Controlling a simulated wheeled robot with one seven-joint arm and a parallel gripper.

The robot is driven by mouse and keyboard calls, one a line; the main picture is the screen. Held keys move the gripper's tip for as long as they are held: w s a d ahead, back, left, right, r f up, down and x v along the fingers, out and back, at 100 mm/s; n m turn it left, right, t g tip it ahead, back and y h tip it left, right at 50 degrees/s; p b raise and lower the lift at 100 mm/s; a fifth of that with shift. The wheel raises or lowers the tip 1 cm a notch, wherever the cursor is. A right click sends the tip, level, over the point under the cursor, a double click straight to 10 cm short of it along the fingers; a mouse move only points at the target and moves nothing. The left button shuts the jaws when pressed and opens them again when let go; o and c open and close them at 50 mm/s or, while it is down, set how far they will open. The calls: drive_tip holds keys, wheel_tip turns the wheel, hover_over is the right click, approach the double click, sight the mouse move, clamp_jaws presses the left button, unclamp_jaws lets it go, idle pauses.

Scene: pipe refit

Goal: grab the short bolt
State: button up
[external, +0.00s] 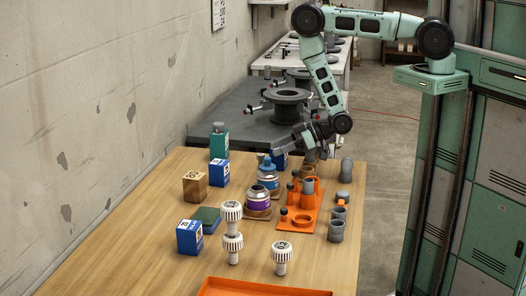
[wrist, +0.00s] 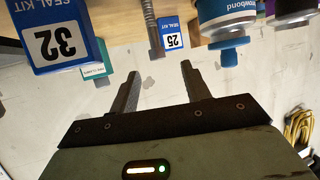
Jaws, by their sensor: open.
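My gripper (external: 278,150) is over the far edge of the wooden table, beside the blue-topped bottle. In the wrist view my gripper (wrist: 160,70) shows two fingers apart with nothing between them. A grey threaded bolt (wrist: 153,28) shows beyond the fingertips, next to the blue box marked 25 (wrist: 172,35); it is apart from the fingers. I cannot tell whether it is the short one. In the external view I cannot make this bolt out near the arm.
A box marked 32 (wrist: 60,35) and a blue-capped bottle (wrist: 229,35) flank the bolt in the wrist view. An orange tray (external: 298,222), grey pipe pieces (external: 337,225) and white ribbed-head parts (external: 282,256) stand on the table. Bare wood lies front left (external: 120,265).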

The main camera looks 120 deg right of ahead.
sight(262, 154)
drive_tip(key=shift+p+x, duration=1.6)
drive_tip(key=shift+x, duration=1.75)
drive_tip(key=shift+s+d, duration=0.1)
drive_tip(key=shift+d, duration=0.05)
clamp_jaws()
